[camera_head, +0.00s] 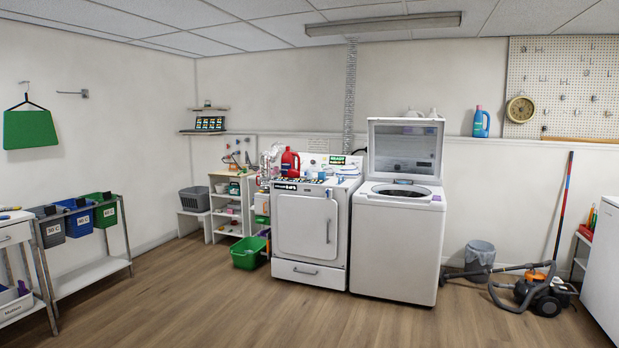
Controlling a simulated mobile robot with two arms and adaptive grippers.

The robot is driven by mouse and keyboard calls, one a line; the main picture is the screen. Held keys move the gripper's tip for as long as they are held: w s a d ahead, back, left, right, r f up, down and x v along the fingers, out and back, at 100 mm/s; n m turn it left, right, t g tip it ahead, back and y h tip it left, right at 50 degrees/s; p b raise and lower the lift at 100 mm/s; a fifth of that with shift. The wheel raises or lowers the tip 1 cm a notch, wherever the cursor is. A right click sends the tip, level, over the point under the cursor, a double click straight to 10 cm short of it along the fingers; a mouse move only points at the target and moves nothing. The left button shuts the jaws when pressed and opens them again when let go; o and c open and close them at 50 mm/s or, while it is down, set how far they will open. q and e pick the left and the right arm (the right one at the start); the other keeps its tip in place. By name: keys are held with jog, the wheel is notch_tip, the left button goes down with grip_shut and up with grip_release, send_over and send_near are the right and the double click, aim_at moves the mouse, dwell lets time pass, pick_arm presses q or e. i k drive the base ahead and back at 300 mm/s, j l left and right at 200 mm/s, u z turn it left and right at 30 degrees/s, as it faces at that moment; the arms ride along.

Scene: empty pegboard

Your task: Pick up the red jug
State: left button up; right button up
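The red jug (290,162) stands upright at the back left of the top of the white front-loading dryer (306,228). A dark label shows low on its front, and small items in front partly hide its base. Clear, shiny items stand close to its left. Neither of my grippers is in view, and nothing touches the jug from my side.
An open-lidded washer (395,245) stands right of the dryer. A green basket (247,253) sits on the floor at the dryer's left. A vacuum cleaner (543,296) and a grey bin (480,256) are at the right. The wooden floor (270,318) in front is clear.

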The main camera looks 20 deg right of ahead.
aim_at(288, 168)
jog(key=i, duration=4.45)
jog(key=l+z, duration=0.05)
jog(key=l, duration=0.1)
